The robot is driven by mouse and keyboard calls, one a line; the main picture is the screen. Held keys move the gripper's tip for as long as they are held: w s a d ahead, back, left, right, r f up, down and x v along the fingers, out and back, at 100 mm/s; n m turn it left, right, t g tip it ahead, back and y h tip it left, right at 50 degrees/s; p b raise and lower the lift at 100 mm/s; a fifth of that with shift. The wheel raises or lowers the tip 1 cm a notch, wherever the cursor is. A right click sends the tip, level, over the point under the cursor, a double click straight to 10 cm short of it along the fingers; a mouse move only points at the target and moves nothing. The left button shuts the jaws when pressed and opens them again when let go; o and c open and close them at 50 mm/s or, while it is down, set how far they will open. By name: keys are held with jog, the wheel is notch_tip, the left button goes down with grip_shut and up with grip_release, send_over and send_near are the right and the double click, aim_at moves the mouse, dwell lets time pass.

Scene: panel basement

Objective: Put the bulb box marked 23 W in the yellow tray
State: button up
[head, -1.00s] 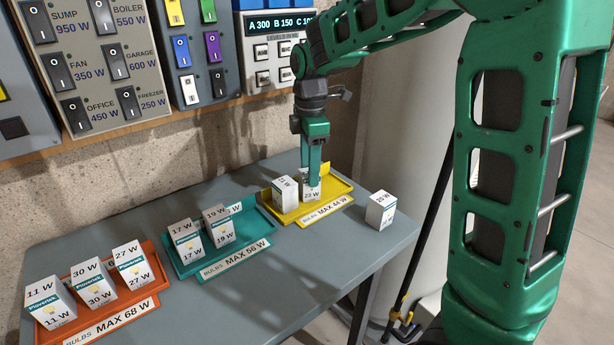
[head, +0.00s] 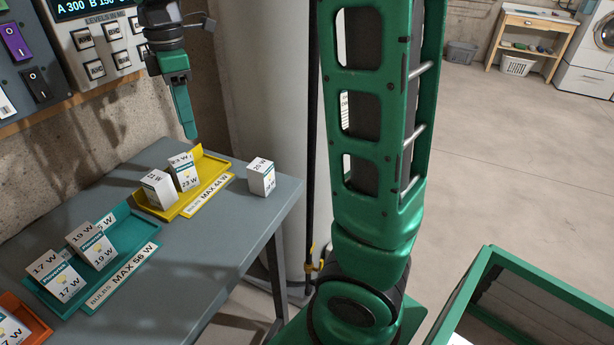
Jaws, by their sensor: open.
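The white bulb box marked 23 W (head: 185,176) stands in the yellow tray (head: 213,168), which is labelled MAX 44 W. Another white box (head: 158,189) stands to its left in the same tray; its marking is too small to read surely. My gripper (head: 189,134) hangs above the tray's back edge, apart from the 23 W box, open and empty. One finger hides the other from this side.
A loose box (head: 261,178), seemingly marked 20 W, stands on the grey table right of the yellow tray. A teal tray (head: 121,218) with 17 W and 19 W boxes lies to the left. Behind the table is a grey column (head: 265,80).

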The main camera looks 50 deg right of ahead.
jog(key=s+d+f+m, duration=0.1)
jog(key=s+d+m, duration=0.2)
jog(key=s, duration=0.1)
jog(key=s+d+f+m, duration=0.1)
jog(key=s+d+m, duration=0.2)
jog(key=s, duration=0.1)
jog(key=s+d+f+m, duration=0.1)
jog(key=s+d+m, duration=0.3)
jog(key=s, duration=0.1)
jog(key=shift+d+f, duration=0.1)
jog(key=shift+f, duration=0.3)
jog(key=s+d+f+m, duration=0.2)
jog(key=s+m, duration=0.3)
jog(key=s, duration=0.3)
jog(key=s+d+f+m, duration=0.1)
jog(key=s+f+m, duration=0.4)
jog(key=s, duration=0.3)
jog(key=shift+d+f+m, duration=0.15)
jog(key=shift+d+m, duration=0.2)
jog(key=shift+m, duration=0.25)
